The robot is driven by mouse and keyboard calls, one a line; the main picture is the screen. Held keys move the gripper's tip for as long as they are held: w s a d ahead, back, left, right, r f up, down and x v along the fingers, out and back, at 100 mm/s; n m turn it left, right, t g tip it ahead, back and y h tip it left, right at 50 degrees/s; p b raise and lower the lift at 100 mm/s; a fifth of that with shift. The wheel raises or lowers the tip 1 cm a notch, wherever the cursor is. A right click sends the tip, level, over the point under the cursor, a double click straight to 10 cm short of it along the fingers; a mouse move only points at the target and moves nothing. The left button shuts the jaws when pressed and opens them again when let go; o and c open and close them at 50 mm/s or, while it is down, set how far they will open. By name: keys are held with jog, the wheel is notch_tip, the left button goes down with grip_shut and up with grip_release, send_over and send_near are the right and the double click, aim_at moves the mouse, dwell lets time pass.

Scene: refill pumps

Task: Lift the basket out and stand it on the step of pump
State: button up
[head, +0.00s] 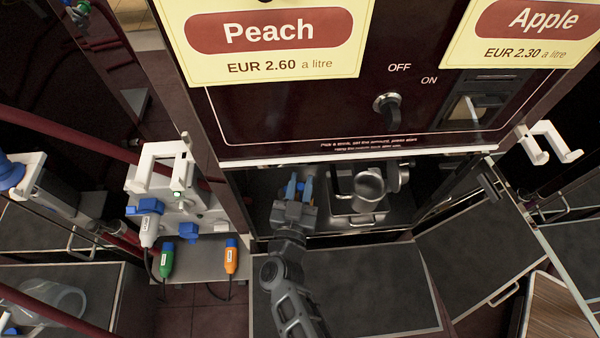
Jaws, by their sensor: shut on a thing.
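A dark bay stands open under the Peach panel (268,28). A grey metal cup-like vessel (370,192), which looks like the basket, stands inside it, by a pale bracket and a small metal tray. My gripper (298,188) has its blue fingertips inside the bay, to the left of the vessel and apart from it in the picture. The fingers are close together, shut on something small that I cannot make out. My arm comes up from the bottom of the view. The dark flat step (375,290) with a pale edge lies in front of the bay.
A dark panel (475,250) slants out at the right of the bay. A white holder (162,170) with blue, green and orange-ended plugs stands at the left. A clear container (50,300) sits at the far left. The step's right part is bare.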

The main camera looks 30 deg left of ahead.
jog(key=s+d+p, duration=0.4)
jog(key=s+d, duration=0.2)
jog(key=s, duration=0.3)
jog(key=shift+p, duration=0.3)
dwell(0.5)
dwell(0.4)
